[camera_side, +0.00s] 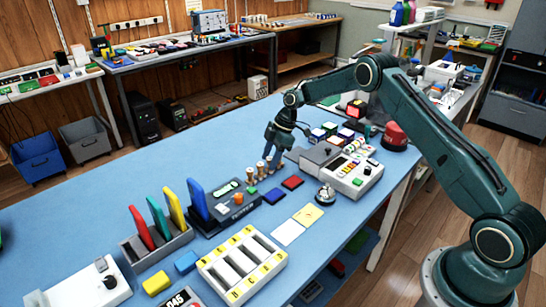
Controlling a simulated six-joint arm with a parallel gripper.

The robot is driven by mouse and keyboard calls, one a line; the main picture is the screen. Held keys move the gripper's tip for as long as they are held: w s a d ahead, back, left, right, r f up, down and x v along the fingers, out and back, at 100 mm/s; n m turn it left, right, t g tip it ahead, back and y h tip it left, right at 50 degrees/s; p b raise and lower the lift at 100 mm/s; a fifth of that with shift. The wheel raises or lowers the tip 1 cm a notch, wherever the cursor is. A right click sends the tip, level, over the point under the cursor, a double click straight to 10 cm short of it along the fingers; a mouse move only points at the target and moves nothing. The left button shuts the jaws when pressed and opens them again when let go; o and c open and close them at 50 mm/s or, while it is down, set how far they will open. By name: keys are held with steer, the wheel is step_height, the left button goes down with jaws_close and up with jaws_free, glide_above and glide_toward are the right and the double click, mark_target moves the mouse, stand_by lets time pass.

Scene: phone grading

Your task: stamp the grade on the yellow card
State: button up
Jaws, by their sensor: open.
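The yellow card (308,215) lies flat on the blue table, to the right of the white card (287,232) and touching or nearly touching it. Several small wooden-handled stamps (250,175) stand upright in a short row near the middle of the table. My gripper (272,158) points down at the far end of this row, open, close to the farthest stamp handles. I cannot tell whether a handle is between its fingers. A dark blue pad (274,195) and a dark red pad (292,183) lie between the stamps and the cards.
A silver bell (326,194) and a grey-white device with coloured buttons (354,175) stand right of the pads. The table's left rear is clear.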

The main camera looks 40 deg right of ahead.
steer(key=v, duration=1.3)
steer(key=shift+d+r, duration=0.1)
steer(key=s+a+r+m+t+h, duration=0.1)
steer(key=s+a+r+m, duration=0.2)
steer(key=s+a+r, duration=0.45)
steer(key=s+a+r+m+t+h, duration=0.1)
steer(key=s+a+r+m, duration=0.3)
steer(key=s+r, duration=0.65)
steer(key=s+a+f+m+t+h, duration=0.1)
steer(key=s+m, duration=0.5)
steer(key=s, duration=1.7)
steer(key=shift+a+f+t+h, duration=0.25)
steer(key=shift+f+t+h, duration=0.15)
steer(key=shift+f+h, duration=0.15)
